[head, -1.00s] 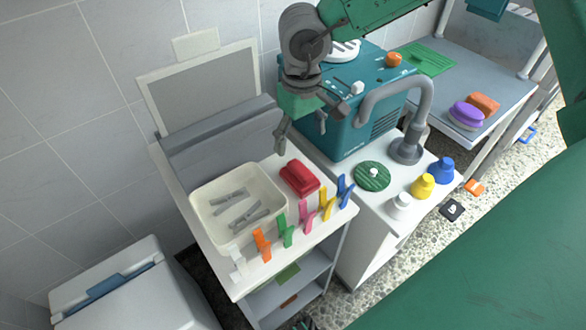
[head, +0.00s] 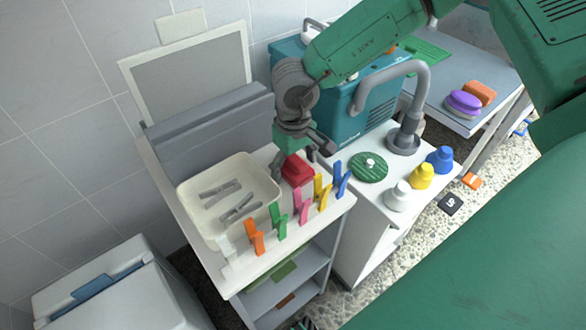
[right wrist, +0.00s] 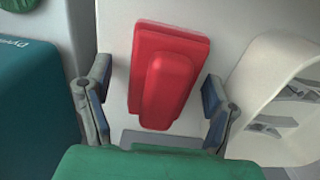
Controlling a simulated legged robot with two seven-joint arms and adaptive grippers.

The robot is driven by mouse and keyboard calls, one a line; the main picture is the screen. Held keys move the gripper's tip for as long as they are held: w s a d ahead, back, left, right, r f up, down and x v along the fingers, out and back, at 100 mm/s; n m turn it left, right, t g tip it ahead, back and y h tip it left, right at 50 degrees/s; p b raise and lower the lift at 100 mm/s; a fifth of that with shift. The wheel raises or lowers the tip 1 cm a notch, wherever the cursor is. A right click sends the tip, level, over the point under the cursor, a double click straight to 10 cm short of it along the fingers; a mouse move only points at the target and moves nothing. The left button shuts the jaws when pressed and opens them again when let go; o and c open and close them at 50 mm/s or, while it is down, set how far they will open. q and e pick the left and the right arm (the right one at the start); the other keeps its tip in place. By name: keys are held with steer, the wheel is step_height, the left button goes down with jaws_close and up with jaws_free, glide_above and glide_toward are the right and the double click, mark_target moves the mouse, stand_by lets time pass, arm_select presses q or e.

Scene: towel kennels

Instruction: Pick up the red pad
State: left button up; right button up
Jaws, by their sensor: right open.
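The red pad (head: 298,171) lies on the white top of the cart (head: 222,271), just right of the cream tray. In the right wrist view the red pad (right wrist: 166,76) shows whole, with a raised grip bar along its middle. My right gripper (head: 302,168) is at the pad, coming down from above. In the right wrist view my right gripper (right wrist: 153,100) is open, with one finger on each side of the pad and a gap between each finger and the pad. My left gripper is not in view.
The cream tray (head: 187,208) holds grey clothespins. Several coloured clothespins, such as the pink one (head: 302,207), stand along the cart's front edge. A teal machine (head: 345,115), a grey faucet (head: 408,125) and a green disc (head: 369,170) are to the right.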

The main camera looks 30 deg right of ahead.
mark_target(294, 157)
steer(key=shift+r, duration=0.1)
steer(key=c, duration=1.3)
step_height(294, 157, up, 10)
steer(key=p, duration=0.3)
